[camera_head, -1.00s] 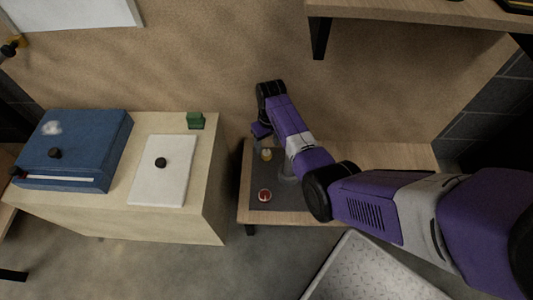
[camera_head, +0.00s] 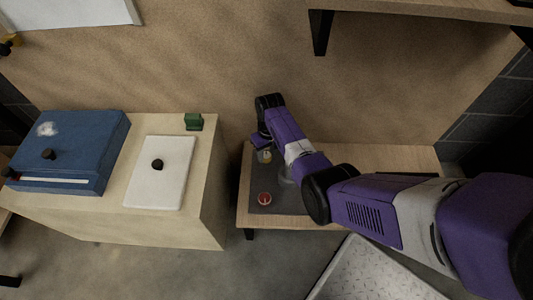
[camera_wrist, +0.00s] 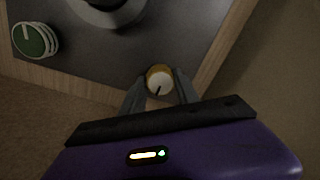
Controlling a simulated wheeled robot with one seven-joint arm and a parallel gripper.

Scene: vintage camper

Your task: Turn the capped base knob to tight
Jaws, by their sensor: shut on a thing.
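A small round knob (camera_wrist: 160,80) with a pale cap, a brass-yellow rim and a dark pointer line stands on a dark grey plate (camera_wrist: 195,25). In the head view the yellow knob (camera_head: 265,156) shows near the plate's back left corner. My gripper (camera_wrist: 160,85) has one finger on each side of the knob and is shut on it. In the head view my gripper (camera_head: 262,143) is partly hidden by its own wrist, and the finger contact cannot be seen there. The pointer line slants toward the lower left in the wrist view.
A red knob (camera_head: 264,198) sits at the plate's front left. A green knob with a pale rim (camera_wrist: 36,40) and a grey round fitting (camera_wrist: 108,8) are also on the plate. A cabinet with a white panel (camera_head: 160,185), blue box (camera_head: 75,150) and green block (camera_head: 193,122) stands left.

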